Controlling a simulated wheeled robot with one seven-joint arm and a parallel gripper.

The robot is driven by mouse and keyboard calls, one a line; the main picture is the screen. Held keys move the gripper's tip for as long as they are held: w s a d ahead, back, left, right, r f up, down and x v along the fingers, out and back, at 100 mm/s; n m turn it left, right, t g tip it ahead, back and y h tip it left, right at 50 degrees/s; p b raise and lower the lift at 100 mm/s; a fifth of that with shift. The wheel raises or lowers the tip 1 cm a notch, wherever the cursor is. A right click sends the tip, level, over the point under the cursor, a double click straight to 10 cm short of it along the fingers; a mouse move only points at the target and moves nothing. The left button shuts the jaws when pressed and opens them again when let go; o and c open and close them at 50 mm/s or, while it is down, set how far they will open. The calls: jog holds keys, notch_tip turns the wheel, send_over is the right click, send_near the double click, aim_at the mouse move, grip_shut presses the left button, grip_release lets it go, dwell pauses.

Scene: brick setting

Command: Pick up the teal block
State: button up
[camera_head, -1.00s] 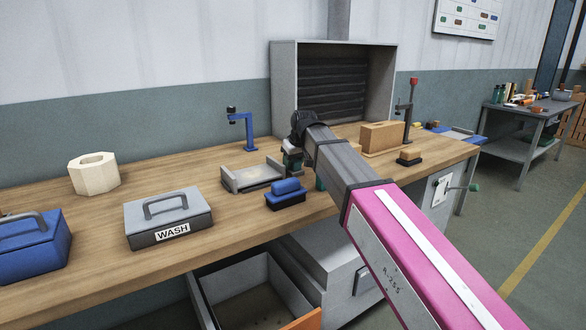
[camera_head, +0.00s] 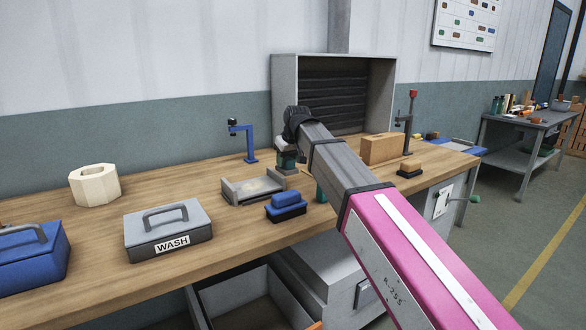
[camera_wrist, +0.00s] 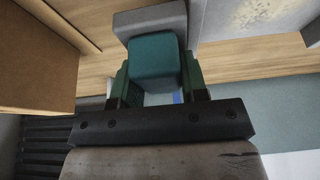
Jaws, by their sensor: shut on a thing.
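The teal block (camera_wrist: 155,62) sits between the two green fingers of my gripper (camera_wrist: 153,80) in the wrist view. The gripper is shut on it. A grey piece (camera_wrist: 150,18) shows against the block's far side; I cannot tell whether it is part of the block. In the head view my gripper (camera_head: 287,158) is over the bench, just behind and right of a shallow grey tray (camera_head: 232,198). There the block is small and mostly hidden by the gripper and arm. I cannot tell whether it is clear of the bench top.
On the wooden bench (camera_head: 100,230) stand a blue block on a dark base (camera_head: 287,207), a grey WASH box (camera_head: 167,231), a cream ring (camera_head: 95,184), a blue post (camera_head: 248,141) and a wooden box (camera_head: 382,149). A grey open cabinet (camera_head: 284,85) stands behind.

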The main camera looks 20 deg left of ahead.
jog(key=s+a+r, duration=0.5)
jog(key=a, duration=0.2)
jog(key=shift+s+a+r, duration=0.15)
jog(key=shift+s+r, duration=0.1)
